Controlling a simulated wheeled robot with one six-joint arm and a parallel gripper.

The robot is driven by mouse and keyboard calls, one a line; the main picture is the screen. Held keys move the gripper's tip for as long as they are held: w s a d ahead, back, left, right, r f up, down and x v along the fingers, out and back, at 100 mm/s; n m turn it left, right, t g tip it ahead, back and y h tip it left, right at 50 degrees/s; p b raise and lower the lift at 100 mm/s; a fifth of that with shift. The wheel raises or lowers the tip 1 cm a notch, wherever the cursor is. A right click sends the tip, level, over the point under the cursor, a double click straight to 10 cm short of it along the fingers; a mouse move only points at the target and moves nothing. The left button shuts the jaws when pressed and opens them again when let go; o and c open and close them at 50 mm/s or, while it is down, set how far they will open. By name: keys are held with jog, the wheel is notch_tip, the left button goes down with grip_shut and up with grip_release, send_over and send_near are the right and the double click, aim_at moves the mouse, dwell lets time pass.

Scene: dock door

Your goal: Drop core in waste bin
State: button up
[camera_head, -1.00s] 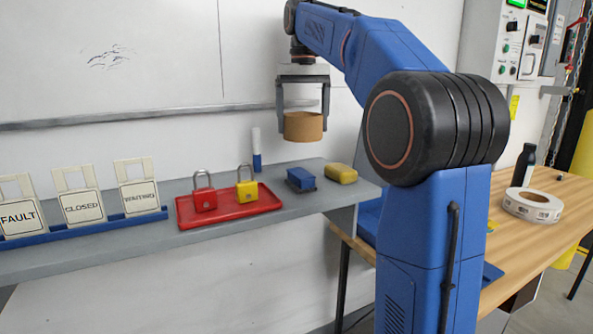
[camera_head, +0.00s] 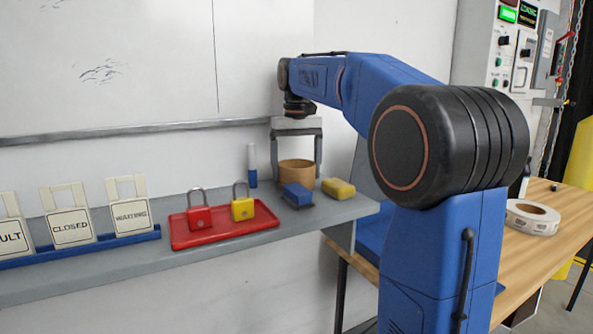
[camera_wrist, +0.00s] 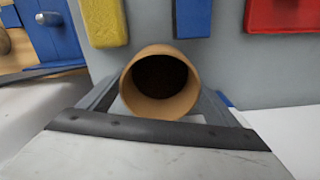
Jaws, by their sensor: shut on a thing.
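A brown cardboard core (camera_head: 297,174) is between the fingers of my gripper (camera_head: 297,165), which is shut on it. The core is upright, low over the back of the grey shelf, behind the blue eraser-like block; whether its base touches the shelf is hidden. In the wrist view the core (camera_wrist: 160,85) shows its open, dark, hollow end between both fingers. No waste bin can be made out in either view.
The grey shelf (camera_head: 200,265) holds a blue block (camera_head: 297,195), a yellow sponge (camera_head: 338,188), a blue-and-white marker (camera_head: 252,165), a red tray (camera_head: 225,234) with red and yellow padlocks, and sign cards. A wooden table (camera_head: 545,247) with a label roll (camera_head: 532,217) stands right.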

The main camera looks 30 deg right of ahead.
jog(key=shift+f, duration=0.1)
jog(key=o, duration=0.7)
jog(key=shift+o, duration=1.2)
